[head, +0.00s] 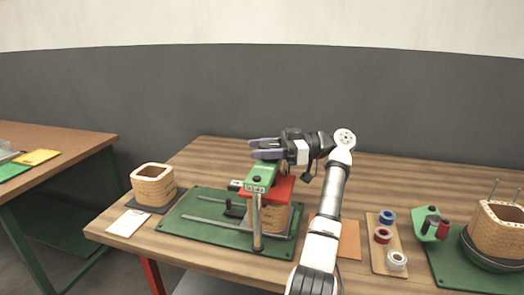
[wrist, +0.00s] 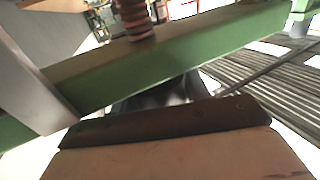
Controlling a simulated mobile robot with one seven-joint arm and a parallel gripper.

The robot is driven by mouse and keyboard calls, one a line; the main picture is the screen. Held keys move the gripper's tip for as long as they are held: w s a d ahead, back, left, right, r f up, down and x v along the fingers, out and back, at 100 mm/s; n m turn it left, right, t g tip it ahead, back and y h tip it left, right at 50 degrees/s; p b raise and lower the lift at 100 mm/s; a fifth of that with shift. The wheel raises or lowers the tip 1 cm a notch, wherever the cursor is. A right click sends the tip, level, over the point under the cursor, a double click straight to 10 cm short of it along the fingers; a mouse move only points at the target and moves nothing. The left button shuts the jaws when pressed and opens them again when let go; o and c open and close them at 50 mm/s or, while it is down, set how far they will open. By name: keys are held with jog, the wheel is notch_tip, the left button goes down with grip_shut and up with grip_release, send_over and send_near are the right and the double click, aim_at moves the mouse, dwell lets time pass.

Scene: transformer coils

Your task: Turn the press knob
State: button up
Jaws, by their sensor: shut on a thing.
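The press (head: 262,178) stands on a green baseplate (head: 205,240), with a green beam above a red plate (head: 282,187) and a tan coil (head: 276,218). My gripper (head: 264,149) is above the beam, its two purple-grey fingers pointing left and apart. It is shut on what seems to be the press knob, which the fingers largely hide. In the wrist view the green beam (wrist: 185,62) crosses the picture, with a brown threaded screw (wrist: 132,18) by it. A small black part (head: 257,179) sits on the beam's near end.
A tan coil (head: 153,182) stands at the table's left by a white card (head: 128,223). On the right are a tray with several tape rolls (head: 383,235), a green tool (head: 431,223) and another coil (head: 498,230). Upright metal posts (head: 257,222) stand around the press.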

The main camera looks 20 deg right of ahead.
jog(key=shift+n+g, duration=0.6)
jog(key=shift+g, duration=0.2)
jog(key=shift+s+a+n+g+b, duration=0.1)
jog(key=shift+n+g+b, duration=0.2)
jog(key=shift+g, duration=0.1)
jog(key=o, duration=1)
